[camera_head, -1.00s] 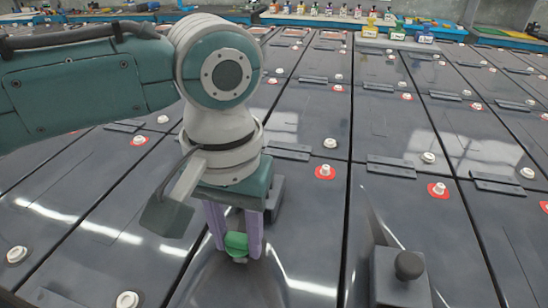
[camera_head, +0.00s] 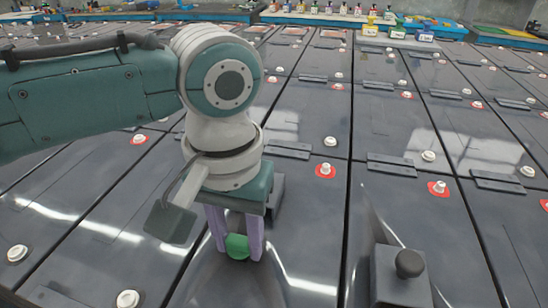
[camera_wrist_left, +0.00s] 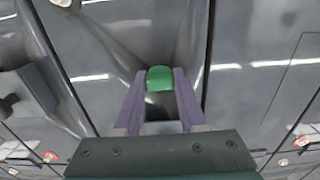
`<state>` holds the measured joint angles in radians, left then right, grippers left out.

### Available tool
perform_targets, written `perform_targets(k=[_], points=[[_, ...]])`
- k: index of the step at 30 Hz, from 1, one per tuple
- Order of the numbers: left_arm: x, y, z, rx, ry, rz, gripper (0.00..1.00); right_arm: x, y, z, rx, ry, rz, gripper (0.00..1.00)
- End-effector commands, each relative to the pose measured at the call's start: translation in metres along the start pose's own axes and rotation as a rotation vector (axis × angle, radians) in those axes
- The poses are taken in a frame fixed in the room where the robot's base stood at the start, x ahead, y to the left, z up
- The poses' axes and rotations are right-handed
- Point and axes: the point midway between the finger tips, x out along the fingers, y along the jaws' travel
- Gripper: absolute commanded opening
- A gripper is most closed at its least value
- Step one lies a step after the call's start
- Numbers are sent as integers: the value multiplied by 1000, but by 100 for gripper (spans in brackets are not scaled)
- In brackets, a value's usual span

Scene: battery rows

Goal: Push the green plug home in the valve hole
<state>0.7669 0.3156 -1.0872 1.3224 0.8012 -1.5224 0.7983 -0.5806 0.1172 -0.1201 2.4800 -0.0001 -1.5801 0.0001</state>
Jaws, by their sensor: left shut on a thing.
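The green plug (camera_head: 237,246) is between the two purple fingers of my left gripper (camera_head: 238,255), which is shut on it. The plug also shows in the left wrist view (camera_wrist_left: 160,79), between the fingertips of the left gripper (camera_wrist_left: 159,92). Plug and fingertips are low at the top of a dark grey battery (camera_head: 215,285) in the front row. The valve hole is hidden under the plug and fingers, so I cannot tell how deep the plug sits. My right gripper is not in view.
A grey block with a dark round knob (camera_head: 409,264) stands to the right of the gripper. White caps (camera_head: 128,299) and caps on red rings (camera_head: 325,170) dot the battery rows. Small bottles (camera_head: 300,8) and bins stand along the far edge.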

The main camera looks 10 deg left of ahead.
Motion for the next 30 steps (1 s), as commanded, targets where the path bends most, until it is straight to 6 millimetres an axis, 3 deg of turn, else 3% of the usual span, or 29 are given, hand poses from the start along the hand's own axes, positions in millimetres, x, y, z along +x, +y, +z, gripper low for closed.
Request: perform_targets(k=[4, 5, 13, 22, 23, 27, 30], points=[[3, -2, 0, -1, 1, -5, 0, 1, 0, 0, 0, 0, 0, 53], [3, -2, 0, -1, 1, -5, 42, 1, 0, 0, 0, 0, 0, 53], [4, -1, 0, -2, 1, -4, 73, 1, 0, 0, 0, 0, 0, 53], [5, 0, 1, -1, 0, -1, 75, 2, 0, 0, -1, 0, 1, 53], [5, 0, 1, -1, 0, -1, 56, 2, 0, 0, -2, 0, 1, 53], [5, 0, 2, -1, -1, -1, 72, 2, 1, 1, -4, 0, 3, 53], [5, 0, 2, 0, -1, -1, 78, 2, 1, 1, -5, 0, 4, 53]])
